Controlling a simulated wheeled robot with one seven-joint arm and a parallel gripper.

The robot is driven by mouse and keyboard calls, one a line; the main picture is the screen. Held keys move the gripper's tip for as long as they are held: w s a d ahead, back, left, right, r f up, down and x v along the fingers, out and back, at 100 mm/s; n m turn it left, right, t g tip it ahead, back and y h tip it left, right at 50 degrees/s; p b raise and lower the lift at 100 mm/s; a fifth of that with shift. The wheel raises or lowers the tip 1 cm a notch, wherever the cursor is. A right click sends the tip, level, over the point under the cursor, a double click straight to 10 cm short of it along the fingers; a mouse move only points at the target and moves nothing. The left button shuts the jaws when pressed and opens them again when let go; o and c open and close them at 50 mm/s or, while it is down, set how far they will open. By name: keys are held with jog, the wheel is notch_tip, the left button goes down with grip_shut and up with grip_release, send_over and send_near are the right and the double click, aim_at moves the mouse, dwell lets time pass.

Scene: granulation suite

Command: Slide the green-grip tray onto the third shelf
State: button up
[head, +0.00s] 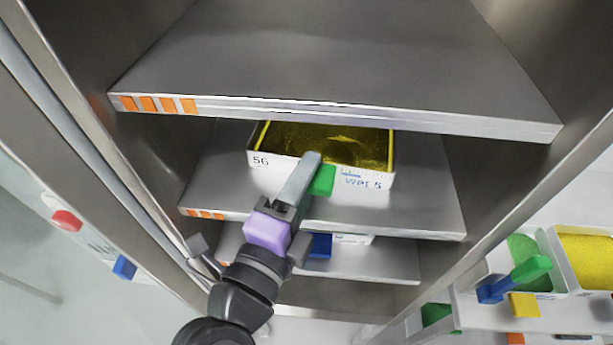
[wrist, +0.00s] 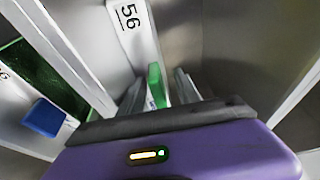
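The green-grip tray (head: 268,168) is white, marked 56 and "WET 5", and holds yellow granules. In the head view it appears to rest on the shelf with three orange marks (head: 420,205), set back from its front edge. Its green grip (head: 322,181) faces out; the grip also shows in the wrist view (wrist: 156,86). My gripper (head: 312,170) is at the grip, one finger crossing in front of it. In the wrist view the fingers (wrist: 160,92) stand either side of the grip, with a gap visible on the right. The tray's back is hidden under the shelf above.
A shelf with several orange marks (head: 340,60) hangs above the tray. A lower shelf (head: 395,268) carries a blue-grip tray (head: 352,239). Cabinet walls close in on both sides. Outside right, a white rack (head: 480,315) holds trays with green and yellow contents.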

jog(key=b+v, duration=0.1)
jog(key=v, duration=0.7)
jog(key=shift+b, duration=0.4)
jog(key=shift+w, duration=0.1)
